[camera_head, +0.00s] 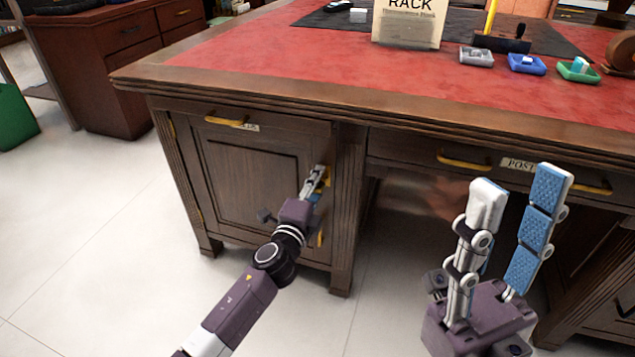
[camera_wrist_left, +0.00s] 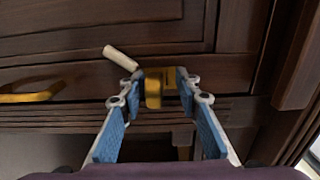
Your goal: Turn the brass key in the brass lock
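The brass lock (camera_head: 327,177) sits on the right edge of the wooden cabinet door, mostly hidden behind my left gripper (camera_head: 317,178) in the head view. In the left wrist view, the brass key (camera_wrist_left: 153,91) stands out from the lock plate (camera_wrist_left: 174,84). My left gripper (camera_wrist_left: 160,76) is open, with one fingertip on each side of the key. The key is close to the left fingertip; whether they touch is unclear. A gap shows on its right. My right gripper (camera_head: 520,180) is open and empty, in front of the desk at the right.
A brass handle (camera_wrist_left: 30,96) is left of the lock in the left wrist view. A pale short rod (camera_wrist_left: 120,57) shows near the left fingertip. The red-topped desk (camera_head: 270,65) has drawers with brass pulls (camera_head: 463,161). Clear floor lies at the left.

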